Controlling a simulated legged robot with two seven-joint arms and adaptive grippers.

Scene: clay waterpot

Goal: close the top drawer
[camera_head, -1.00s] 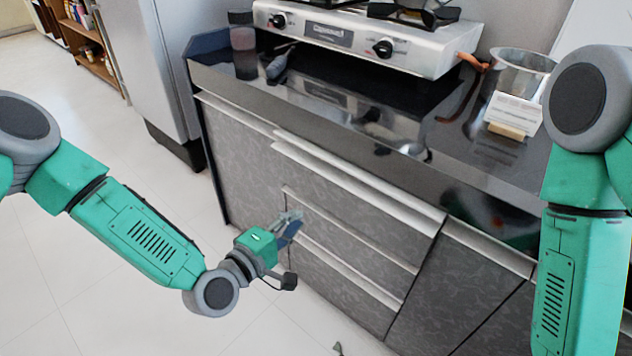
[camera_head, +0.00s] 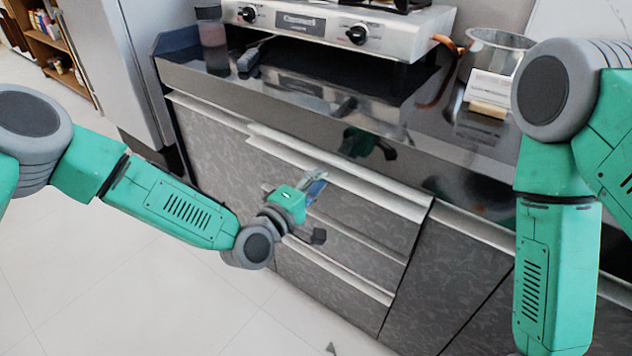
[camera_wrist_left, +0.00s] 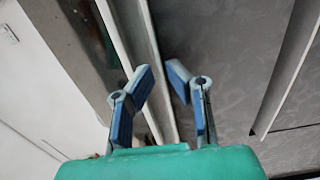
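The top drawer (camera_head: 375,220) is in the cabinet under the counter, with a pale handle strip along its upper edge. That strip stands out a little from the cabinet's top rail, so the drawer looks slightly open. My left gripper (camera_head: 317,182) is in front of the drawer's face, just below the strip. In the wrist view the left gripper (camera_wrist_left: 160,73) has its two blue fingertips apart with nothing between them. The pale strip (camera_wrist_left: 140,45) runs behind the left fingertip; contact cannot be told. My right arm hangs at the right; its gripper is out of view.
Lower drawers (camera_head: 335,265) are below the top one. On the dark counter stand a stove (camera_head: 340,30), a bottle (camera_head: 212,42), a metal pot (camera_head: 495,52) and a small white card (camera_head: 490,90). A fridge (camera_head: 110,60) is at the left. The floor (camera_head: 110,270) in front is clear.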

